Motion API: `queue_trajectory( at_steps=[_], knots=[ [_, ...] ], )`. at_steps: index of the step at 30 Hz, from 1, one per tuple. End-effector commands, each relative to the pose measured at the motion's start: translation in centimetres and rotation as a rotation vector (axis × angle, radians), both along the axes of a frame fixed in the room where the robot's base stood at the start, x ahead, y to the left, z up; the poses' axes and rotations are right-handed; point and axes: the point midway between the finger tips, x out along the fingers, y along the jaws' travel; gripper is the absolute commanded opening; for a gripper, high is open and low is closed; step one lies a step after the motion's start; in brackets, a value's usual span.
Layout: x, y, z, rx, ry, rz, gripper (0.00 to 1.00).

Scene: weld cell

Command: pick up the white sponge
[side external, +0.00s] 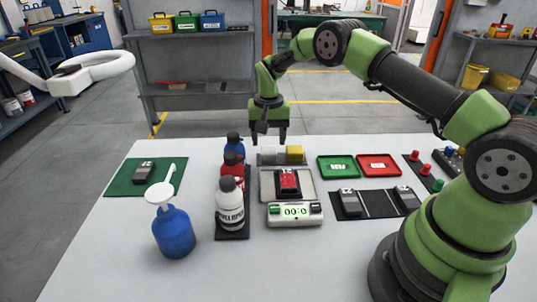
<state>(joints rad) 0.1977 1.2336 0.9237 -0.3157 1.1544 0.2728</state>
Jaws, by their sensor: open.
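My gripper (271,134) points down with its two fingers apart and nothing visible between them. It is at the back middle of the table, over or just behind a low row of blocks.
Blue (235,146), red (232,166) and white (231,208) bottles stand close on the left. Green (338,167) and red (379,165) trays lie right. A blue funnel-topped bottle (174,233) stands front left.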

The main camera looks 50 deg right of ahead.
Motion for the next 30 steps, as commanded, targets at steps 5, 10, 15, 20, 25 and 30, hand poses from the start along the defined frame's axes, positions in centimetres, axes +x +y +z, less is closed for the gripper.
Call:
queue_trajectory(
  at_steps=[5, 10, 15, 20, 25, 30],
  knots=[
    [-0.1, 0.0, -2.6, 0.002, 0.004, -0.002, 0.6],
    [0.0, 0.0, -4.7, 0.001, 0.001, -0.001, 0.6],
    [0.0, 0.0, -5.1, 0.001, -0.001, -0.001, 0.6],
    [0.0, 0.0, -5.1, 0.001, -0.001, -0.001, 0.5],
    [0.0, 0.0, -5.1, 0.001, -0.001, -0.001, 0.24],
    [0.0, 0.0, -5.0, 0.001, -0.001, -0.001, 0.24]
  ],
)
